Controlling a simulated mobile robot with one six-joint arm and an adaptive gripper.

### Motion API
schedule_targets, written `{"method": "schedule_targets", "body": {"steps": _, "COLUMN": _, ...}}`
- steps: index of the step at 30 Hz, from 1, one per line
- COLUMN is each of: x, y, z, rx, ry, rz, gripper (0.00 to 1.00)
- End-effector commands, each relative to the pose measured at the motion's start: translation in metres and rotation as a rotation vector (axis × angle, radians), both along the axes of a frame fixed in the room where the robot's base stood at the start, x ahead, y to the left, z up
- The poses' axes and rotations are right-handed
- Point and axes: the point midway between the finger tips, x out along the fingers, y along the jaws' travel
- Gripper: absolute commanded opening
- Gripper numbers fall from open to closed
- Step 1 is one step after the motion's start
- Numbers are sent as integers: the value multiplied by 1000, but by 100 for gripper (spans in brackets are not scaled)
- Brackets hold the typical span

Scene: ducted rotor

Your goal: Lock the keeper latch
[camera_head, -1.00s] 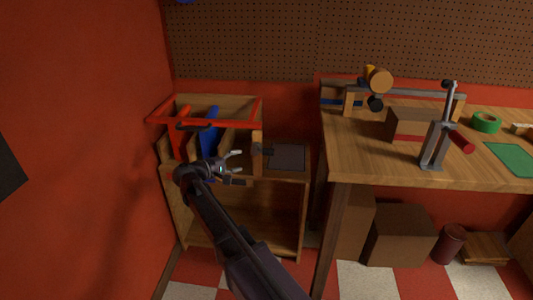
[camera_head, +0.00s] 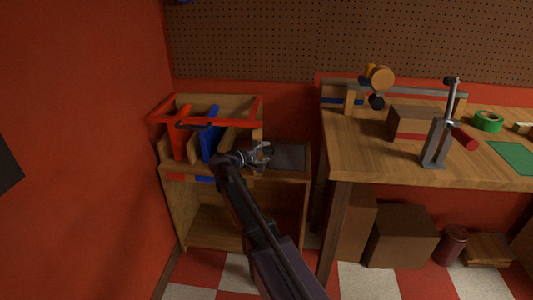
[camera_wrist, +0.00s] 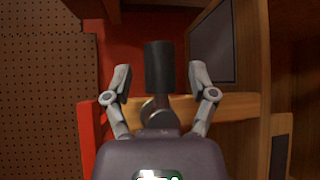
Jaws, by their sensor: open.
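The keeper latch appears in the wrist view as a black cylindrical handle (camera_wrist: 159,67) on a grey pivot, in front of a wooden rail (camera_wrist: 235,107). My gripper (camera_wrist: 160,76) is open, with one finger on each side of the handle and a visible gap on both sides. In the head view my gripper (camera_head: 266,152) is at the front right post of the wooden rack (camera_head: 180,205) and mostly hides the latch there. A red bar frame (camera_head: 208,96) runs around the top of the rack. I cannot tell whether the latch is locked.
Red (camera_head: 180,135) and blue (camera_head: 209,138) panels stand in the rack, left of my gripper. A dark grey plate (camera_head: 288,156) lies on the shelf to the right. The workbench (camera_head: 375,155) stands further right with a grey lever clamp (camera_head: 437,145).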

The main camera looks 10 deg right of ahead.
Motion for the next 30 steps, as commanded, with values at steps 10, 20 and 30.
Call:
{"method": "schedule_targets", "body": {"steps": 10, "x": 6, "y": -12, "z": -2, "rx": 0, "ry": 0, "rz": 1, "gripper": 73}}
{"method": "schedule_targets", "body": {"steps": 20, "x": 6, "y": -12, "z": -2, "rx": 0, "ry": 0, "rz": 0, "gripper": 32}}
{"method": "schedule_targets", "body": {"steps": 30, "x": 6, "y": -8, "z": -2, "rx": -2, "ry": 1, "rz": 3, "gripper": 0}}
